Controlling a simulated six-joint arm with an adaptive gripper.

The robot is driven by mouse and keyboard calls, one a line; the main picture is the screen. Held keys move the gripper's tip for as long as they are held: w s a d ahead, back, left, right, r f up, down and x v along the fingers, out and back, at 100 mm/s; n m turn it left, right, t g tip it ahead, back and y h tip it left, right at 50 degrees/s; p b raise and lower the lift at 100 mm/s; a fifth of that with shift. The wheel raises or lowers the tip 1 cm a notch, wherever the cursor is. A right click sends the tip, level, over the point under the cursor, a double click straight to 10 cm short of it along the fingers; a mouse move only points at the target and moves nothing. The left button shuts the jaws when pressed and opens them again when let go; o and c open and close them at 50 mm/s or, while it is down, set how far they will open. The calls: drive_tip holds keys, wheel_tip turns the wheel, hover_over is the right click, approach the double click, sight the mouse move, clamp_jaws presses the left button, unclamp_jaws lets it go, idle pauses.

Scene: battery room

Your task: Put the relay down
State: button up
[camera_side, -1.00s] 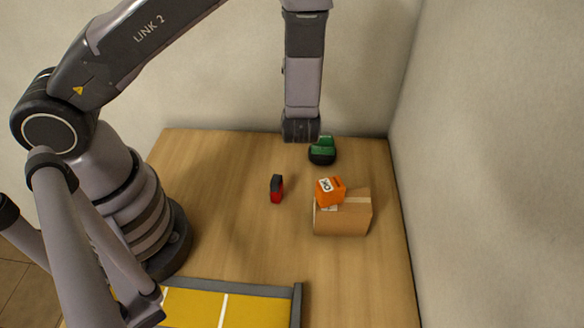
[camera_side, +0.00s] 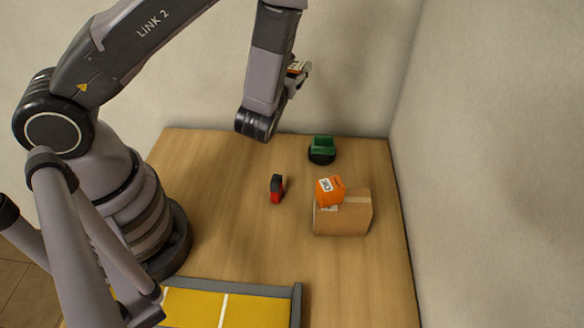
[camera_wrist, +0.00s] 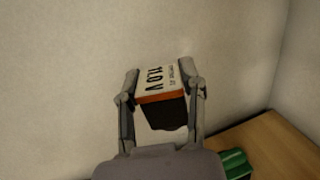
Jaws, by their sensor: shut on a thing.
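The relay, a block with a white face marked "11.0 V", an orange band and a dark body, sits between my gripper's fingers in the wrist view (camera_wrist: 158,82). My gripper (camera_wrist: 160,76) is shut on it, one finger on each side. In the side view my gripper (camera_side: 303,70) is high above the back of the table, pointing toward the wall. Only a small orange and white part of the relay (camera_side: 297,67) shows there; the rest is hidden behind my arm.
On the wooden table (camera_side: 225,225) are a green thing on a black base (camera_side: 322,148), a small red and black block (camera_side: 277,190) and a cardboard box (camera_side: 342,222) with an orange block (camera_side: 330,191) on it. A yellow tray (camera_side: 255,312) is in front. Walls stand behind and right.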

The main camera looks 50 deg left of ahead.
drive_tip(key=s+a+r+n+g+y, duration=0.1)
drive_tip(key=s+a+n+g+y, duration=0.2)
drive_tip(key=s+n+g+y, duration=0.4)
drive_tip(key=s+a+r+n+g+y, duration=0.2)
drive_tip(key=s+a+n+g, duration=0.25)
drive_tip(key=s+g, duration=0.4)
drive_tip(key=s+d+r+n+g+h, duration=0.1)
drive_tip(key=s+d+n+g+h, duration=0.95)
drive_tip(key=s+g, duration=0.55)
drive_tip(key=s+d+f+n+h, duration=0.1)
drive_tip(key=d+f+n+h, duration=0.2)
drive_tip(key=d+n+h, duration=0.6)
drive_tip(key=s+d+f+n+h, duration=0.2)
drive_tip(key=d+n+h, duration=0.4)
drive_tip(key=d, duration=0.5)
drive_tip(key=w+d+f+n+t+h, duration=1.1)
drive_tip(key=w+d+f+t, duration=0.1)
drive_tip(key=w+t, duration=0.35)
drive_tip(key=shift+t+y, duration=0.25)
drive_tip(key=shift+t, duration=0.15)
drive_tip(key=shift+s+d+f, duration=0.1)
drive_tip(key=shift+s+f, duration=0.05)
drive_tip(key=shift+f, duration=1.4)
drive_tip(key=shift+s+d+f, duration=0.1)
drive_tip(key=shift+s+f, duration=0.05)
drive_tip(key=shift+f, duration=1.35)
